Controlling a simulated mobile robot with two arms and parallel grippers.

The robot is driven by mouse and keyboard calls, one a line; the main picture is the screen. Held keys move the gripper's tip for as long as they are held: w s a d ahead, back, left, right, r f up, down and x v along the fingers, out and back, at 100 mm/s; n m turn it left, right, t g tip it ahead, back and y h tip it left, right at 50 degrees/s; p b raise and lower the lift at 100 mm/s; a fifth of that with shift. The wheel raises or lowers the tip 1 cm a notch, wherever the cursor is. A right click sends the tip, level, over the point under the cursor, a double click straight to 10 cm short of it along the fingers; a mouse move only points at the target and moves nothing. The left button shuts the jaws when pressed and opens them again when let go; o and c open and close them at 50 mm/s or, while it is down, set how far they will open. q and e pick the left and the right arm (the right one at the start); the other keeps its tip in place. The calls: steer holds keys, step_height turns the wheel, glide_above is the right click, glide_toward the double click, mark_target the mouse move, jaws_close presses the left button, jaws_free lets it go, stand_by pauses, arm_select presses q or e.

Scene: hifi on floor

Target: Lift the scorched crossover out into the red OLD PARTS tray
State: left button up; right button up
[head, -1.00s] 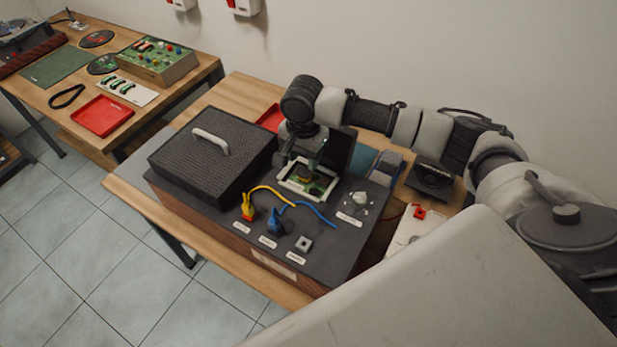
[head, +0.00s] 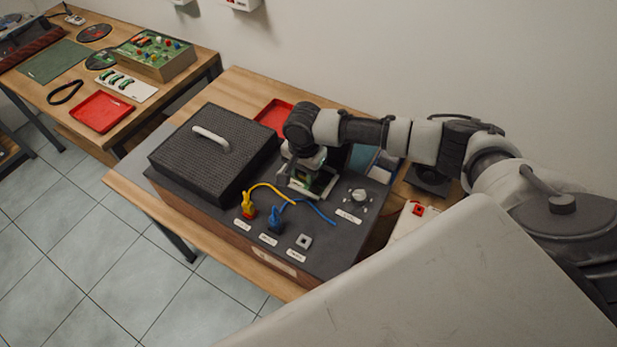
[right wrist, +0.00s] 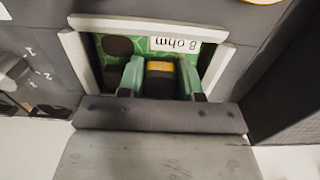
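The crossover is a green board (right wrist: 100,45) with a dark scorched patch and an "8 ohm" label, inside a pale-framed opening. In the head view its opening (head: 322,193) is in the top of the dark hifi cabinet. My right gripper (head: 308,182) is down at this opening. In the right wrist view its two fingers (right wrist: 160,76) stand close on either side of a black and yellow block on the board; whether they press on it is unclear. One red tray (head: 101,112) lies on the left table, another (head: 273,115) behind the cabinet; no lettering is readable. My left gripper is not in view.
A black grille with a handle (head: 212,152) lies on the cabinet left of the opening. Yellow (head: 249,207) and blue (head: 275,221) plugs with cables are in front, a knob (head: 358,197) to the right. A green board in a box (head: 157,57) stands on the left table.

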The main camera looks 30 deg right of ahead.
steer(key=shift+c, duration=0.7)
steer(key=shift+r, duration=0.6)
step_height(320, 180, up, 2)
steer(key=shift+w+r+b, duration=0.1)
steer(key=shift+r+b, duration=0.15)
steer(key=shift+b, duration=0.25)
steer(key=s+d+r+b, duration=0.1)
steer(key=s+d+r, duration=0.5)
steer(key=s, duration=0.4)
steer(key=shift+s+r, duration=0.15)
steer(key=shift+r, duration=0.55)
